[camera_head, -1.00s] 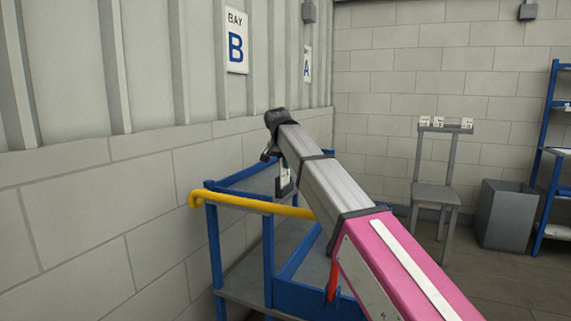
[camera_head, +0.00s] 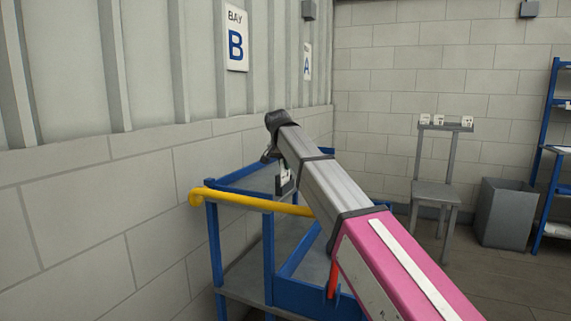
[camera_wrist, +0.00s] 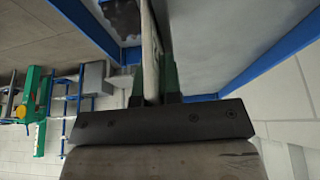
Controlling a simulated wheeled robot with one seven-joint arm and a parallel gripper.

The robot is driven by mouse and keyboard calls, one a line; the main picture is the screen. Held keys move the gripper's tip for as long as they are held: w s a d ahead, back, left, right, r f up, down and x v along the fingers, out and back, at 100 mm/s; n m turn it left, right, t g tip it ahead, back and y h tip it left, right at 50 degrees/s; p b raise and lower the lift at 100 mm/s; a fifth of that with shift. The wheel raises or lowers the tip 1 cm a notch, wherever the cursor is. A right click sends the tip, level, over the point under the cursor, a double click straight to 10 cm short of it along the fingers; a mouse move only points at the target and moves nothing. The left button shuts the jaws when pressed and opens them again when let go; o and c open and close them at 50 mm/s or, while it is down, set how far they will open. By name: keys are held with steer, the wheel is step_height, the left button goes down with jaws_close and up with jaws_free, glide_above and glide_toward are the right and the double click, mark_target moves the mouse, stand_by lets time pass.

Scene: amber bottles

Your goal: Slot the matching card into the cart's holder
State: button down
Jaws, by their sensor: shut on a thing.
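The blue cart (camera_head: 214,250) with grey shelves and a yellow handle stands against the left wall. My arm reaches over it, and my gripper (camera_wrist: 152,85) is over the cart's top. In the wrist view, the gripper is shut on a thin pale card (camera_wrist: 149,45), seen almost edge-on between the dark green fingers. In the head view, a small white plate with a dark edge (camera_head: 286,177) shows beside my arm; I cannot tell whether it is the card or the holder. The card's face and its contact with any holder are hidden.
A grey stand (camera_head: 437,195) with several small white cards on its top rail is at the right. A grey bin (camera_head: 506,214) and a blue shelf rack (camera_head: 551,150) stand beyond it. Wall signs read bay B (camera_head: 236,40) and A (camera_head: 307,62).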

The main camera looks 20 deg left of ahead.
steer(key=shift+f, duration=0.15)
steer(key=c, duration=1.7)
jaws_free()
steer(key=o, duration=0.5)
steer(key=v, duration=0.9)
steer(key=shift+v, duration=0.8)
steer(key=shift+d, duration=0.1)
